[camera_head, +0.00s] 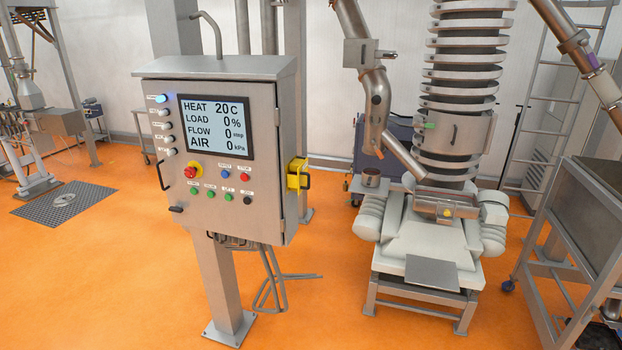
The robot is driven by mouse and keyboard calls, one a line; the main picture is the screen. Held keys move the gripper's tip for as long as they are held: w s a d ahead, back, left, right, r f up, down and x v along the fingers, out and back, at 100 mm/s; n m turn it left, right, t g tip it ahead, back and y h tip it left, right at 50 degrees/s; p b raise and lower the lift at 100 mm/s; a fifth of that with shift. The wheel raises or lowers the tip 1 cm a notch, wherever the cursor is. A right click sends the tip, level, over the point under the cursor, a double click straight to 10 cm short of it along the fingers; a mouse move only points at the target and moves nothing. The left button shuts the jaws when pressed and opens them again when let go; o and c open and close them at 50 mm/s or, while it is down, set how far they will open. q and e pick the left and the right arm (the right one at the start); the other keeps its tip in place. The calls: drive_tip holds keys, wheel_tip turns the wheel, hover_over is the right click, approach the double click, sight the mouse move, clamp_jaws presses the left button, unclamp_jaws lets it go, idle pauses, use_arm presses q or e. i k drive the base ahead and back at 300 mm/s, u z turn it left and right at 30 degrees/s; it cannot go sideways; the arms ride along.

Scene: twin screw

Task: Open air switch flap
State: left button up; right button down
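A grey metal control cabinet (210,215) stands on a post at left centre. Its screen (216,126) reads HEAT 20 C, LOAD 0 %, FLOW 0, AIR 0 kPa. On the cabinet's right side is a small yellow box (293,181) with a dark part, seen at a steep angle. It may be the air switch; I cannot tell whether its flap is open or shut. Neither of my grippers shows in the head view.
A red emergency knob (190,172), coloured buttons and a black door handle (162,176) are on the cabinet front. A machine with a ribbed column (465,75) stands on the right, near a steel-framed bin (590,205). Orange floor (330,290) lies clear between cabinet and machine.

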sight(298, 183)
drive_tip(key=u, duration=0.35)
drive_tip(key=i, duration=0.9)
drive_tip(key=z, duration=0.4)
